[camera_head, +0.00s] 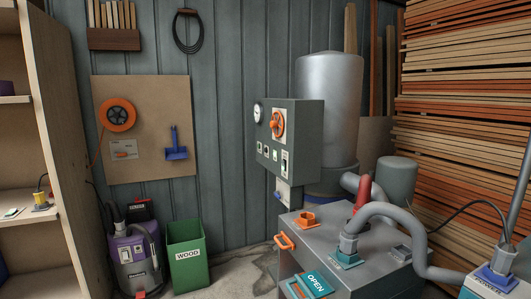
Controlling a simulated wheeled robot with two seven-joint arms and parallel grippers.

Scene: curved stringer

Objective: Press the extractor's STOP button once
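A grey control box (289,135) stands in front of a tall silver cylinder (327,100) against the back wall. Its face carries a round gauge (258,113), an orange rotary handle (278,124) and a row of small controls (266,151) below them. The labels on these controls are too small to read, so I cannot tell which one is the STOP button. Neither of my grippers shows in the head view.
A grey cabinet (365,276) with an orange handle, hoses and an OPEN sign (315,283) stands in front of the box. A green WOOD bin (188,257) and a purple vacuum (133,260) stand left. Stacked planks (460,100) fill the right. Floor shows between bin and cabinet.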

